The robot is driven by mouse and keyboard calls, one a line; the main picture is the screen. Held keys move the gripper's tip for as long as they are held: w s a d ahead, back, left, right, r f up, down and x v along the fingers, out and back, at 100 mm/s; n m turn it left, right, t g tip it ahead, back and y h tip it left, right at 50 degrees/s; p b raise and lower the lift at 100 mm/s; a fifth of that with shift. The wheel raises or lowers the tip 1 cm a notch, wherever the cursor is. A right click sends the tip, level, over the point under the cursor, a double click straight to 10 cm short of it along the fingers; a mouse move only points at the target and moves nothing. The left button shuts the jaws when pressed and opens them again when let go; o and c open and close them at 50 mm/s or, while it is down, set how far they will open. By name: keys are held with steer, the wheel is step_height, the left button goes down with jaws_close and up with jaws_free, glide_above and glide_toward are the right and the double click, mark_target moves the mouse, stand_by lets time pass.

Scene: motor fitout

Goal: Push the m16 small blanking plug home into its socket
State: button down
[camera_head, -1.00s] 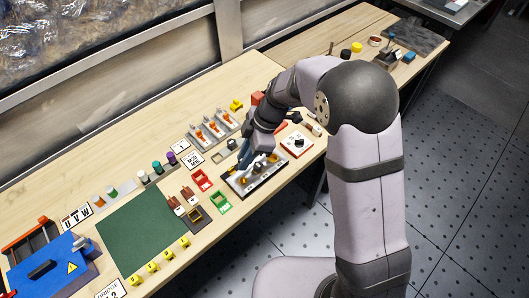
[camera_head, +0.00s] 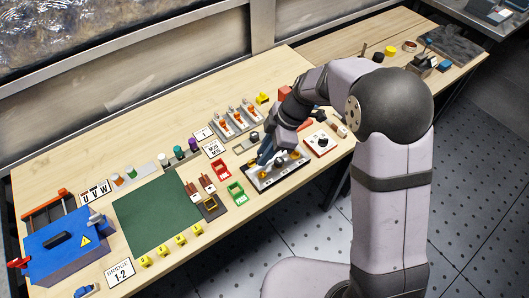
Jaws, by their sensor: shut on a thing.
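My gripper (camera_head: 264,160), with blue fingers, points down at the left part of a dark board with a pale edge (camera_head: 262,188), on the bench right of centre. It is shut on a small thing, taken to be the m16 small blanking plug. The plug is too small and too hidden by the fingers to make out. The socket under the fingertips is hidden too, so I cannot tell how deep the plug sits. A few small round fittings show on the board to the right of the fingers.
A red frame (camera_head: 220,170) and a green frame (camera_head: 237,194) lie left of the board. A grey rack with orange parts (camera_head: 236,122) is behind. The green mat (camera_head: 155,215) is bare.

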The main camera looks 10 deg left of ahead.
steer(key=shift+f+b, duration=2)
steer(key=shift+f, duration=0.35)
steer(key=shift+b, duration=0.9)
stand_by(0.4)
steer(key=shift+f+b, duration=1.6)
steer(key=shift+b, duration=0.2)
steer(key=c, duration=1.5)
jaws_free()
steer(key=shift+c, duration=0.2)
steer(key=shift+r, duration=0.1)
steer(key=b+v, duration=0.1)
steer(key=v, duration=0.6)
steer(key=shift+r, duration=0.1)
